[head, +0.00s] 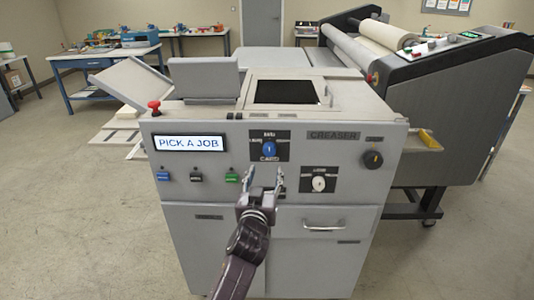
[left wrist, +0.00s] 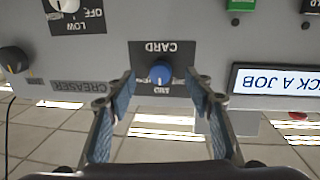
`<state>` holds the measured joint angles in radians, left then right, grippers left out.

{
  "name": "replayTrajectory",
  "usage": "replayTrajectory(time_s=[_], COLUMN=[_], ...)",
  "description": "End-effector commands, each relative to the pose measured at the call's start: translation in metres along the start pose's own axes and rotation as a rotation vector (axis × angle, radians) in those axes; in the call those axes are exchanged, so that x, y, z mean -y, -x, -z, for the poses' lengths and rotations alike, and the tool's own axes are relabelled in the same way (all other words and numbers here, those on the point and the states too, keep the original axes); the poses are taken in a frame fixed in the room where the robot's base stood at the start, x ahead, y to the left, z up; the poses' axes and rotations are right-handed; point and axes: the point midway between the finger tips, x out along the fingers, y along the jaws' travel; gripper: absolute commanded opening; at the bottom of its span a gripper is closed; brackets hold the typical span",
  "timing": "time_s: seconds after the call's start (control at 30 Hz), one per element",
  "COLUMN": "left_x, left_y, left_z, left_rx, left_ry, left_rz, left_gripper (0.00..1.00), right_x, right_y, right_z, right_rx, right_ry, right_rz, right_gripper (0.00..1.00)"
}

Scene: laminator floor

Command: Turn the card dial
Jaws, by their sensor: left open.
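The card dial (head: 269,149) is a blue round knob on a dark plate marked CARD, on the front of the grey creaser machine. My left gripper (head: 265,184) is open in front of the panel, its fingers pointing at the dial from just below it in the head view. In the left wrist view, which shows the panel upside down, the blue dial (left wrist: 161,72) appears between the two fingertips (left wrist: 161,84). No contact is visible, and the exact gap to the knob is hard to judge. My right gripper is not in view.
The display (head: 188,142) reads PICK A JOB. Blue, black and green buttons (head: 197,177) sit below it. A white dial (head: 318,184) is right of my gripper, a black knob (head: 373,159) farther right. A red stop button (head: 154,107) and drawer handle (head: 323,225) protrude.

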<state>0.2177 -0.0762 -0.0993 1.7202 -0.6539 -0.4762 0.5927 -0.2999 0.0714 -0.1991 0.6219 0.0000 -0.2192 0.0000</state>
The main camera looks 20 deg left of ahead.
Motion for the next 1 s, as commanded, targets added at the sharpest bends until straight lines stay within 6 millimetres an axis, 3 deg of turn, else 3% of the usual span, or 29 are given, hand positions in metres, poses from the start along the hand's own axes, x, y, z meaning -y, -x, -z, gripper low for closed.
replayTrajectory(time_s=[0.1, 0.63, 1.0], left_x=[0.002, 0.003, 0.003], left_y=[-0.004, -0.069, -0.078], left_z=[0.019, 0.021, 0.021], left_rx=[-0.03, -0.03, -0.03], left_ry=[0.013, 0.01, 0.011], left_rz=[0.009, 0.009, 0.008], left_gripper=[0.48, 0.48, 0.48], right_x=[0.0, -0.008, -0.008], right_y=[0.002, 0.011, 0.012], right_z=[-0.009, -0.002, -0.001], right_rx=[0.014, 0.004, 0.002], right_ry=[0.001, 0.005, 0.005], right_rz=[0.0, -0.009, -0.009], right_gripper=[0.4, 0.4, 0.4])
